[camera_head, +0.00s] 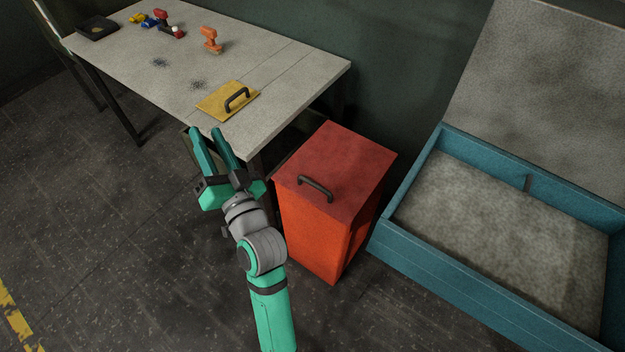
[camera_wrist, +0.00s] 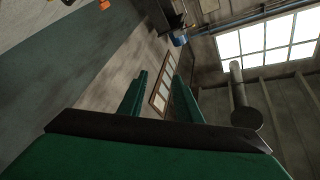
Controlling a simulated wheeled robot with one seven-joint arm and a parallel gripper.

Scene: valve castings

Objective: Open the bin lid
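The orange-red bin (camera_head: 322,235) stands on the floor beside the right end of the workbench. Its red lid (camera_head: 345,158) is closed flat on top and has a dark arched handle (camera_head: 315,187) near its front left edge. My gripper (camera_head: 206,131) is to the left of the bin, apart from the handle, with its fingers pointing up and away toward the workbench. The two green fingers are spread with nothing between them. In the wrist view the fingers (camera_wrist: 152,88) show apart and empty, and neither bin nor handle is in that view.
The workbench (camera_head: 285,85) carries a yellow plate (camera_head: 212,104) with a dark handle, an orange drill-like tool (camera_head: 209,38), several small tools and a black tray (camera_head: 98,27). A blue open box (camera_head: 440,265) of grey material stands close right of the bin. Floor at left is clear.

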